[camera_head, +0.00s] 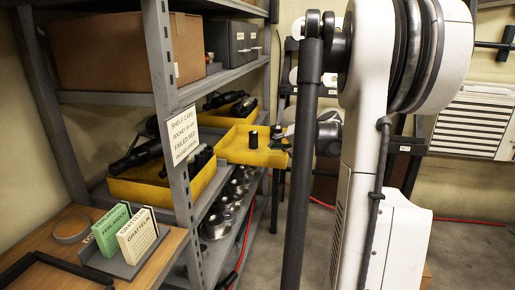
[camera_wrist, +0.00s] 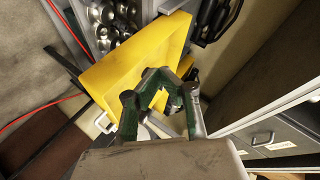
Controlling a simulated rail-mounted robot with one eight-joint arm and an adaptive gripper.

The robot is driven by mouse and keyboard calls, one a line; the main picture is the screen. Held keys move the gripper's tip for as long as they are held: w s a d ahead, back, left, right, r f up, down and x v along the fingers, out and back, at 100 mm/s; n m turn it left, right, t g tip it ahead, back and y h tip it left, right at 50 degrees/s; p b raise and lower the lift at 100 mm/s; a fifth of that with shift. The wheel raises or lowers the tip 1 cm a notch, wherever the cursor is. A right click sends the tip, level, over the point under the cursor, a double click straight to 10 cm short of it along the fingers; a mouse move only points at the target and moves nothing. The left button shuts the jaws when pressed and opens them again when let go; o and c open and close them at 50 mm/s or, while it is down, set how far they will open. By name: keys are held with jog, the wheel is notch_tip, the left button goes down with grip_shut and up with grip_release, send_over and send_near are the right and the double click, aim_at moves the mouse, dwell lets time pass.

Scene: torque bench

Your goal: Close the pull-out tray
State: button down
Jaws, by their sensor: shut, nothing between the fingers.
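The yellow pull-out tray (camera_head: 233,151) sticks out from the shelf unit toward the aisle in the head view, with two small black cylinders in it. In the wrist view the tray (camera_wrist: 103,79) lies beyond my gripper, with a pale handle (camera_wrist: 101,123) at its lower left end. My gripper (camera_wrist: 160,77) has green-lined fingers that are shut with nothing between them. It is over or close to the tray; I cannot tell whether it touches.
Another yellow bin (camera_head: 203,181) with black tools stands at the left, and one more (camera_head: 222,115) is behind. The shelf post with a card (camera_head: 183,136) stands near the tray. Metal parts (camera_head: 216,225) fill the lower shelf. A wooden bench (camera_head: 60,243) is front left.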

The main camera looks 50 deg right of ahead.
jog(key=s+d+f+m+t+h, duration=0.1)
jog(key=s+d+f+m+h, duration=0.2)
jog(key=d, duration=0.5)
jog(key=s+d+f+m+t+h, duration=0.15)
jog(key=s+d, duration=0.25)
jog(key=d, duration=0.4)
jog(key=s+d+f+m+t+h, duration=0.1)
jog(key=s+d+f+m, duration=0.25)
jog(key=d, duration=0.45)
jog(key=w+f+b, duration=0.1)
jog(key=w+b, duration=0.3)
jog(key=w, duration=0.8)
jog(key=shift+w+d+f+b, duration=0.2)
jog(key=shift+w+f+b, duration=0.1)
jog(key=shift+w+b, duration=0.1)
